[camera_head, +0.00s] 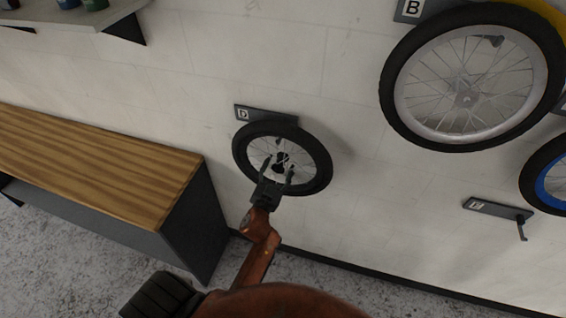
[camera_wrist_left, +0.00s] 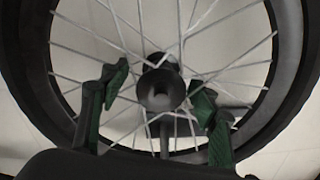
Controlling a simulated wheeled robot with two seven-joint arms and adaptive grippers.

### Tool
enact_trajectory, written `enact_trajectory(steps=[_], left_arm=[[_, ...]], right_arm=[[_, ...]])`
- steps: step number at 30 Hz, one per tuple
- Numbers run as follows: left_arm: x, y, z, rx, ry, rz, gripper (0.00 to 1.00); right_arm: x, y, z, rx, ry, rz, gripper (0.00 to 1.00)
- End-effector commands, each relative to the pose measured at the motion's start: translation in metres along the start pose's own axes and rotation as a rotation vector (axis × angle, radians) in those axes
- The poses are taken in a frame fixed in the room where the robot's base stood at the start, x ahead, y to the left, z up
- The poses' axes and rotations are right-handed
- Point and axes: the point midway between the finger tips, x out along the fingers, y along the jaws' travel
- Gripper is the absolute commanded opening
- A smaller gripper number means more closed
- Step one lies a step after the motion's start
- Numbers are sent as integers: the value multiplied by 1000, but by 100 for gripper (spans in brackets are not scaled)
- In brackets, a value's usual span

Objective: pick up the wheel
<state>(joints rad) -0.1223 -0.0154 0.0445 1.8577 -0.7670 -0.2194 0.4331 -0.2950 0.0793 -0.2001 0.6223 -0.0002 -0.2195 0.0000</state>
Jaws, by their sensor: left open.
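A small wheel with a black tyre (camera_head: 318,150) hangs on the wall under a plate marked D (camera_head: 243,114). My left gripper (camera_head: 279,168) is in front of the wheel's lower middle, near its hub. In the left wrist view the wheel's dark hub (camera_wrist_left: 160,89) lies between the two open green-padded fingers (camera_wrist_left: 158,112), with thin spokes around it. The fingers are apart from the hub, one on each side. Whether they touch any spokes I cannot tell. My right gripper is not in view.
A wooden-topped bench (camera_head: 90,160) stands at the left. A larger wheel (camera_head: 393,110) hangs at the upper right under plate B (camera_head: 412,8). A blue-rimmed wheel (camera_head: 540,192) is at the right edge. An empty hook plate (camera_head: 490,208) is below. A shelf (camera_head: 70,20) is at the upper left.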

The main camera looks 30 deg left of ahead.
Motion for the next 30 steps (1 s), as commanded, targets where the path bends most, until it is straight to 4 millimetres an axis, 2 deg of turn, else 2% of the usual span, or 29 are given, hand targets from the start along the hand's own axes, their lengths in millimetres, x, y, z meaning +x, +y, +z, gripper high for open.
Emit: enact_trajectory(steps=[4, 12, 30], left_arm=[[16, -1, 0, 0, 0, -2, 56], [18, -2, 2, 0, -2, -2, 56], [18, -1, 1, 0, -1, -1, 15]], right_arm=[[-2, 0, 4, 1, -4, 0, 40], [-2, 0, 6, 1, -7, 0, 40], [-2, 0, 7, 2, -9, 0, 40]])
